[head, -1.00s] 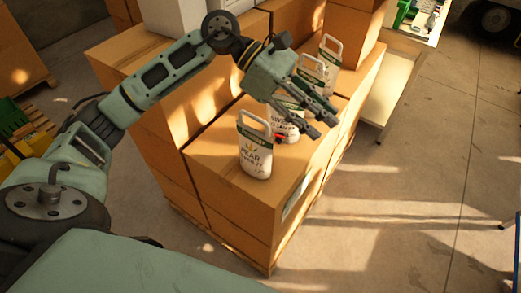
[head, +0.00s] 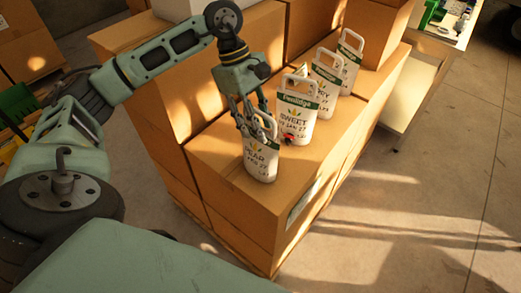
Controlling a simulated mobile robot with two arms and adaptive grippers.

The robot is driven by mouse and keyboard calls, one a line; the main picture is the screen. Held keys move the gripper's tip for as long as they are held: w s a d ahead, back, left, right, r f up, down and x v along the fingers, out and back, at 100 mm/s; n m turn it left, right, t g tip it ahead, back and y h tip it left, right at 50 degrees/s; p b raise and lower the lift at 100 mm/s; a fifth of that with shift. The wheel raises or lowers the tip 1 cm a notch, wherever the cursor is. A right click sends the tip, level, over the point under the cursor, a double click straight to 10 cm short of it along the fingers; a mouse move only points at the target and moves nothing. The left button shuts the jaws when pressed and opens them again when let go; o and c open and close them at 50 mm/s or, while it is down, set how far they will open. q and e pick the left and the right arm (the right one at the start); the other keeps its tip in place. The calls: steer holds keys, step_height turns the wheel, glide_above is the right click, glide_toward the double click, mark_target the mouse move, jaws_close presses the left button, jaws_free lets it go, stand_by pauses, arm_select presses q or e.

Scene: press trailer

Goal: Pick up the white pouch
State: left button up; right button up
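Several white pouches with loop handles and green bands stand in a row on a cardboard box. The nearest white pouch (head: 262,163) stands upright near the box's left end. My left gripper (head: 254,125) reaches down from above over its top and handle. Its fingers look spread, with one on the left of the pouch's top and one behind or beside the handle; contact is unclear. Behind it stand a second pouch (head: 296,117), a third pouch (head: 326,73) and a farther one (head: 349,62). My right gripper is out of view.
The cardboard box (head: 235,190) is part of a stack with taller boxes (head: 245,60) behind. A small red and black item (head: 289,139) is by the second pouch. A pale table (head: 415,85) stands at the right. The floor (head: 400,220) at the right is clear.

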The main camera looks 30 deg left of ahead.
arm_select(q)
steer(key=shift+x, duration=0.85)
steer(key=shift+c, duration=0.3)
steer(key=shift+r, duration=0.1)
jaws_close()
